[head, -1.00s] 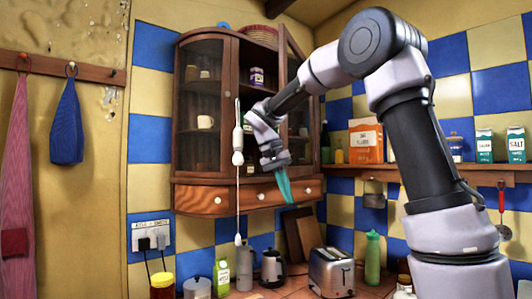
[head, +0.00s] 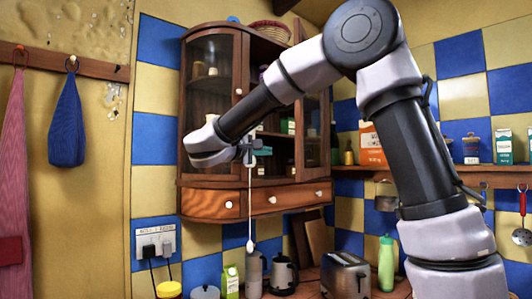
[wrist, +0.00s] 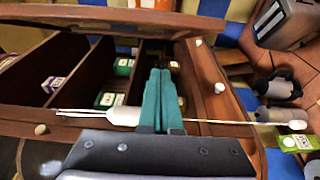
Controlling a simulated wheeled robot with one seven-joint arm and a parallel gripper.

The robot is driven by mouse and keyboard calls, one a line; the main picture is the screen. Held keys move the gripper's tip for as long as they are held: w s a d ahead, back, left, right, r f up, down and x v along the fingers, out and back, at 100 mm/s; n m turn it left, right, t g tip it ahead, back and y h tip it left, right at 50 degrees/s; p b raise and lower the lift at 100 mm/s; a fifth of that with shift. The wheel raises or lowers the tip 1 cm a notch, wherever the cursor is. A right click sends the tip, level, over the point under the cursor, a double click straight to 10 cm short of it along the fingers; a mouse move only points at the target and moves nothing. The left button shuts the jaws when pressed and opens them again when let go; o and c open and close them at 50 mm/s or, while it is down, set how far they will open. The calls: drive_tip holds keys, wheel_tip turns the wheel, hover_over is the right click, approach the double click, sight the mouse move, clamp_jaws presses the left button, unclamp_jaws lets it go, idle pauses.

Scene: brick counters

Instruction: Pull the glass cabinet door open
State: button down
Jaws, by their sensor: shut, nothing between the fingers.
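The wooden wall cabinet (head: 188,130) has two glass doors. Its left glass door (head: 210,100) looks closed, with a white knob. Its right glass door (head: 316,130) stands swung out, leaving the middle shelves open. In the wrist view this open door (wrist: 110,14) crosses the top, and the shelves show small boxes. My gripper (head: 262,148) is in front of the opening, apart from the open door. In the wrist view its teal fingers (wrist: 160,95) are shut and empty. My arm hides part of the cabinet's upper middle.
Drawers (head: 285,198) with white knobs lie below the doors. A toaster (head: 345,274) and kettle (head: 283,273) stand on the counter.

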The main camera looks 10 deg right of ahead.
drive_tip(key=w+d, duration=0.2)
drive_tip(key=d, duration=0.6)
drive_tip(key=shift+w, duration=0.35)
drive_tip(key=shift+d, duration=0.1)
